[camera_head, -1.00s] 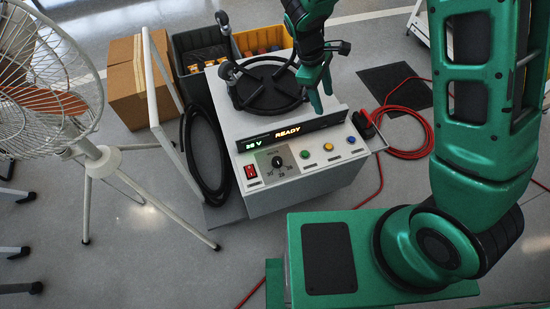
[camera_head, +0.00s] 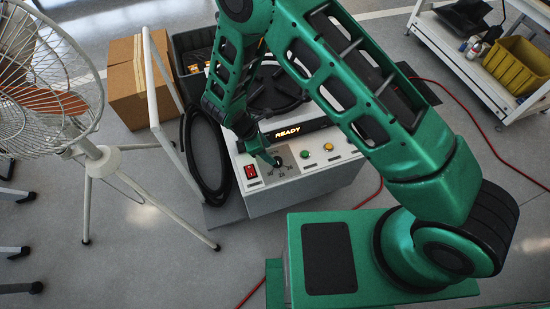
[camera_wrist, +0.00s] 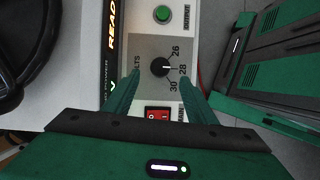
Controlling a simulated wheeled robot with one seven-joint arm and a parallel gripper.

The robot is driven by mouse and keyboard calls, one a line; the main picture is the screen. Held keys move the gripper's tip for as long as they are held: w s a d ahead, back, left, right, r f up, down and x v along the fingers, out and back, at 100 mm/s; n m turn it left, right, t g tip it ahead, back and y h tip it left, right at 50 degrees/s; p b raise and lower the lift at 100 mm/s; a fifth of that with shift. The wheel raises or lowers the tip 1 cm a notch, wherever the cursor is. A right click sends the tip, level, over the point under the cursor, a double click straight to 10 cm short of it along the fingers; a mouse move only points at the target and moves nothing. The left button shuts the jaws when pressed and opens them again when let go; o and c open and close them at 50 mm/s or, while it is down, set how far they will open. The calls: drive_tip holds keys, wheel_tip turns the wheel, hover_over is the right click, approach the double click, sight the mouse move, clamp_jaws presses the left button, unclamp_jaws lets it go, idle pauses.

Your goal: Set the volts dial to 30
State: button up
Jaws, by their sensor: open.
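The volts dial (camera_wrist: 160,67) is a small black knob on a grey plate in the wrist view. Its white mark points right, at the 28 label; 26 and 30 are printed on either side of 28. My gripper (camera_wrist: 158,79) is open, with a green finger on each side of the dial's near edge; I cannot tell if they touch it. In the head view my gripper (camera_head: 268,160) is low at the panel beside the dial (camera_head: 277,162), on the white power unit (camera_head: 310,180). My gripper hides the volts readout there.
A red rocker switch (camera_head: 251,171) is left of the dial, and green (camera_head: 306,154) and yellow (camera_head: 328,147) buttons are to its right. A lit READY display (camera_head: 287,132) is above. A white fan (camera_head: 45,85) stands left.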

sight(277, 160)
drive_tip(key=x, duration=0.7)
drive_tip(key=shift+d+f, duration=0.1)
drive_tip(key=shift+f, duration=0.05)
drive_tip(key=c, duration=1)
